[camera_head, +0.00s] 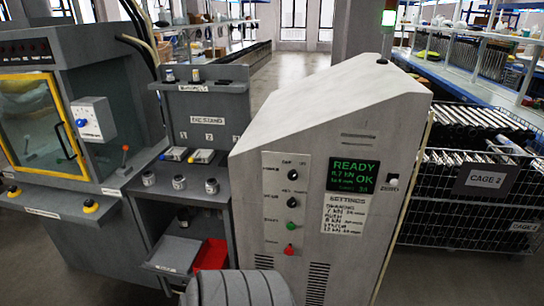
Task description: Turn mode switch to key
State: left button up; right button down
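A light control panel (286,208) is on the front of the grey sloped cabinet. It carries a black upper knob (292,174), a black middle knob (292,202), a green button (290,226) and a red button (289,249). Their labels are too small to read surely, so I cannot tell which control is the mode switch or where it points. Another candidate is the blue knob (81,122) on a white box at the left machine. Neither of my grippers shows in the head view.
The cabinet screen (352,175) reads READY and OK. A settings sheet (344,214) is below it. A bench with small jars (179,182) and a red bin (211,254) stand left of the cabinet. A wire cage (470,205) of dark tubes stands right. A grey ribbed shape (240,289) is at the bottom.

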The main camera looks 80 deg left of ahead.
aim_at(291, 203)
jog(key=u, duration=0.8)
jog(key=i, duration=0.8)
jog(key=u, duration=0.75)
